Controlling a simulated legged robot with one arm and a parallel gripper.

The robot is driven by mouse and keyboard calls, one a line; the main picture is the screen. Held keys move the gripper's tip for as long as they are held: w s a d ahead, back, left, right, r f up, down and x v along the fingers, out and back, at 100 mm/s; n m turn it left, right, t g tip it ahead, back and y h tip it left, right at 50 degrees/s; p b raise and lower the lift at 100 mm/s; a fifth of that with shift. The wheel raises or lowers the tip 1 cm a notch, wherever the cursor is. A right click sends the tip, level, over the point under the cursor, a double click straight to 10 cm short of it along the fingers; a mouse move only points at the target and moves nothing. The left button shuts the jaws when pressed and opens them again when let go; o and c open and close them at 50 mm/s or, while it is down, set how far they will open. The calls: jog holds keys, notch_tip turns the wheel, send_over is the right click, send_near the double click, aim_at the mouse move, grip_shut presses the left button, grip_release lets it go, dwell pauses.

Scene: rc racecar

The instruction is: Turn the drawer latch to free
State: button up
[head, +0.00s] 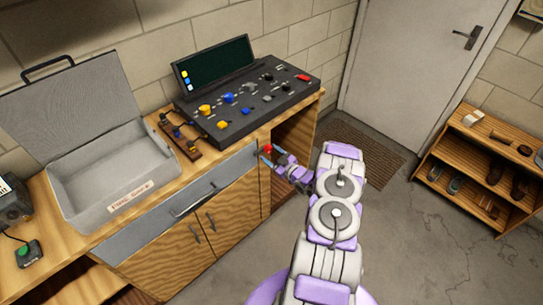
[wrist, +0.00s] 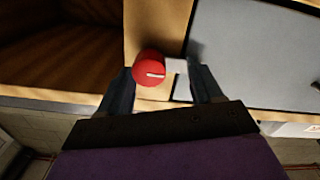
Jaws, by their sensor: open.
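The drawer latch is a red round knob (wrist: 149,68) with a pale line across it, on the wooden cabinet front. A small light plate (wrist: 180,80) sits right beside it. In the head view the red knob (head: 268,149) shows small at the right end of the grey drawer front (head: 165,206). My gripper (wrist: 164,88) is open, with one dark finger on each side of the knob and plate. In the head view my gripper (head: 271,156) is at the latch. I cannot tell whether the fingers touch the knob.
The control panel (head: 245,100) with coloured knobs stands on the bench above. An open grey case (head: 115,180) is on the bench at left. An open cubby (head: 292,135) lies right of the latch. A shoe shelf (head: 480,165) and door (head: 420,60) are at the right.

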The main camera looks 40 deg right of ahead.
jog(key=shift+w+d, duration=0.1)
jog(key=shift+w, duration=0.15)
jog(key=shift+d+f, duration=0.1)
jog(key=shift+d, duration=0.15)
jog(key=shift+d+f, duration=0.3)
jog(key=shift+d, duration=0.65)
jog(key=shift+c, duration=0.4)
jog(key=shift+a+r, duration=0.25)
jog(key=shift+a, duration=0.7)
jog(key=c, duration=0.6)
jog(key=shift+d+f, duration=0.15)
jog(key=shift+d, duration=0.15)
jog(key=c, duration=0.4)
jog(key=shift+o, duration=0.2)
